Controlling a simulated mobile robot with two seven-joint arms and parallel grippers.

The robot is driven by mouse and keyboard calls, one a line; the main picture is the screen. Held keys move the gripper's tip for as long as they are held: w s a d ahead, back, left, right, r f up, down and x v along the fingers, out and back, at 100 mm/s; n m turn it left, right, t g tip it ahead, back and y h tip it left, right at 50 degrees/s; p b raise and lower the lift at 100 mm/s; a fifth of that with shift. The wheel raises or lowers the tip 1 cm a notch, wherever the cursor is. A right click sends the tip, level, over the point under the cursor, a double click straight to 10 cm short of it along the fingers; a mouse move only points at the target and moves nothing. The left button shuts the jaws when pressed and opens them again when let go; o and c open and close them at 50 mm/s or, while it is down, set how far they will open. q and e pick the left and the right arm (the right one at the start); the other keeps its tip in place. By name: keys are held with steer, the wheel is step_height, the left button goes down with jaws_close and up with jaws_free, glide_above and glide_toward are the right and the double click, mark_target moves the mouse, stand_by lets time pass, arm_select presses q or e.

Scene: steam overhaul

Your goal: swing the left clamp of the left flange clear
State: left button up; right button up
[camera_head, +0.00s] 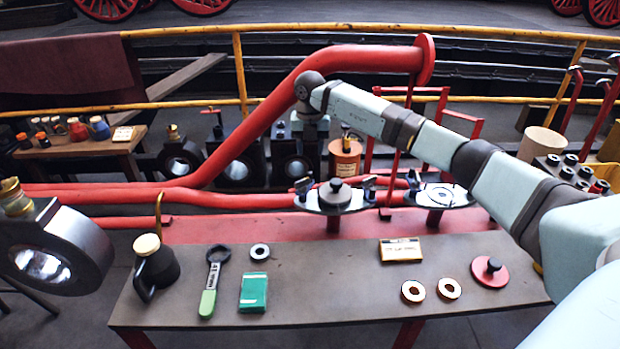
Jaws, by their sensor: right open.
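The left flange (335,196) is a pale round plate with a dark knob on top, set on the red pipework behind the bench. Its left clamp (303,187) is a small dark and pale piece at the plate's left edge. Its right clamp (369,185) stands at the opposite edge. My right arm reaches in from the lower right, and its gripper (311,140) points down above and behind the left clamp, apparently apart from it. The gripper is open, though its fingers are small and dark against dark machinery. My left gripper is not in view.
The right flange (440,196) stands close by, with a clamp (413,178) at its left. A thick red pipe (270,115) rises behind my gripper. The bench (330,285) holds an oil can (155,265), a green-handled wrench (212,280), a green box (253,292) and rings (413,291).

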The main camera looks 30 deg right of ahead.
mark_target(310, 172)
step_height(310, 172, down, 9)
steer(key=shift+r+b, duration=0.1)
steer(key=shift+b, duration=0.95)
steer(key=shift+a, duration=0.1)
jaws_close()
